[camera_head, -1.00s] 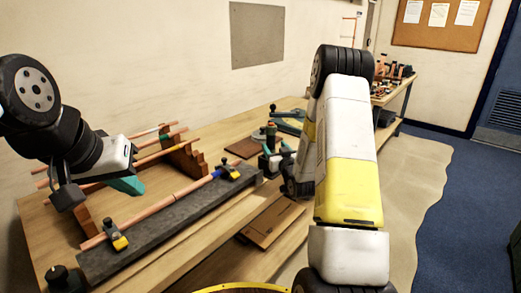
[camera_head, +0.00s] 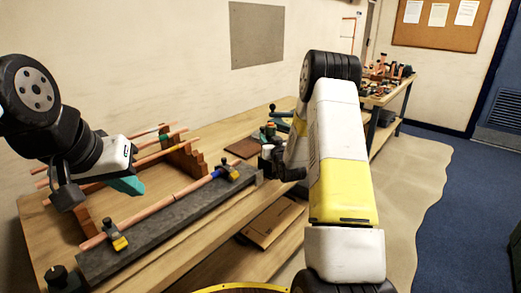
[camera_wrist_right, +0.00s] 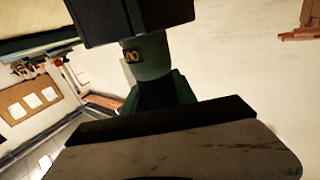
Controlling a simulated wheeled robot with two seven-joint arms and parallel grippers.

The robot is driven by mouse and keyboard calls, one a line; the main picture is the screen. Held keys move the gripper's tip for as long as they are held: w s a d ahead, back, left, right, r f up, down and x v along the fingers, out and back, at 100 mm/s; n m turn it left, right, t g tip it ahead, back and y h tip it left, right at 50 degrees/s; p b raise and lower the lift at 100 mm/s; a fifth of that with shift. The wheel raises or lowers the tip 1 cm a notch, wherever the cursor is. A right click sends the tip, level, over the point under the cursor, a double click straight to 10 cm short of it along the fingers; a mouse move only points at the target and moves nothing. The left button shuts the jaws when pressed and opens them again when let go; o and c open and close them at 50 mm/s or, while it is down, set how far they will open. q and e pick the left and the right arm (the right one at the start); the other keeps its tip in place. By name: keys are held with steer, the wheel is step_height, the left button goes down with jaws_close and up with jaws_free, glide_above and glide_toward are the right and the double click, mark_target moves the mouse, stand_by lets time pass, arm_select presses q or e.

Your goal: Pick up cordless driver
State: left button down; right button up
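The cordless driver (camera_wrist_right: 148,58) fills the upper middle of the right wrist view. It has a dark teal body with a small orange mark and a wide black block at its end. My right gripper (camera_wrist_right: 155,95) appears shut on it, with dark teal fingers at either side of the narrow part. The wall and room behind it suggest it is held clear of the table. In the head view, my right arm hides most of this gripper. My left gripper (camera_head: 128,185) hangs over the left of the bench, with teal fingertips; its gap cannot be seen.
The wooden bench (camera_head: 190,262) carries a long grey bar (camera_head: 165,232) with a copper pipe (camera_head: 160,205) and yellow clamps. A stepped wooden rack (camera_head: 185,160) with pipes stands behind it. A brown board (camera_head: 270,222) lies on the right. Another table (camera_head: 385,90) stands at the back right.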

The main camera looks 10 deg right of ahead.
jaws_close()
steer(key=shift+r, duration=0.1)
step_height(320, 180, up, 19)
stand_by(1.1)
steer(key=shift+a, duration=0.1)
